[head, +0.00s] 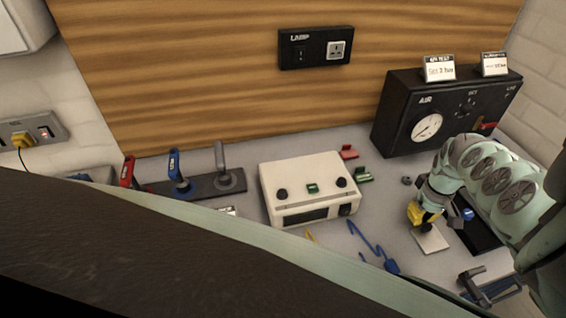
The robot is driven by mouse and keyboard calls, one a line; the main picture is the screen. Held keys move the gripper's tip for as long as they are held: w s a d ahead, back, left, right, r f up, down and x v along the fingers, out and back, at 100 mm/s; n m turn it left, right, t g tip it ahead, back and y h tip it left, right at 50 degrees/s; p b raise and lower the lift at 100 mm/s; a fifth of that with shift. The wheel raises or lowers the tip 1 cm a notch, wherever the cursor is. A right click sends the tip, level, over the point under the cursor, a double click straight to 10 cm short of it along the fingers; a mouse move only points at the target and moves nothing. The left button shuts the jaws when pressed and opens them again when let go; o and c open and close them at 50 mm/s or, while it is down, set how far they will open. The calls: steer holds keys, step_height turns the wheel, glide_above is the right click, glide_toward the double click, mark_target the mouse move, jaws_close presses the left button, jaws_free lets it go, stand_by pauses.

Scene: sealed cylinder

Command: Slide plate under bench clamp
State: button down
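A small pale grey plate (431,241) lies on the bench at the right, directly below my gripper (426,217) in the head view. My gripper points down at the plate's upper edge, with a yellow part showing at its left side. The fingertips are small and dark. I cannot tell whether they touch the plate or are open or shut. A dark grey clamp-like fixture with blue parts (474,285), seemingly the bench clamp, stands at the lower right, apart from the plate. My arm hides part of the bench on the right.
A dark block (478,236) lies just right of the plate. A white box (308,187) stands mid-bench, with a blue hooked tool (366,240) nearby. A black gauge panel (405,108) stands behind my arm. Levers (222,170) stand at the left.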

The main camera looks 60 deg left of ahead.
mark_target(442, 257)
steer(key=shift+d, duration=0.15)
steer(key=shift+s+d+r+p, duration=0.1)
steer(key=shift+d+r+p, duration=0.1)
steer(key=shift+p, duration=0.25)
steer(key=s+d+p, duration=0.1)
steer(key=d+p, duration=0.1)
steer(key=s+d+p, duration=0.1)
steer(key=d+p, duration=0.1)
steer(key=d, duration=0.1)
steer(key=s+d+p, duration=0.1)
steer(key=d+p, duration=0.1)
steer(key=shift+d+f, duration=0.1)
steer(key=shift+d, duration=0.3)
steer(key=shift+s+d+f, duration=0.1)
steer(key=shift+s+d, duration=0.15)
steer(key=shift+d, duration=0.4)
steer(key=shift+a, duration=0.1)
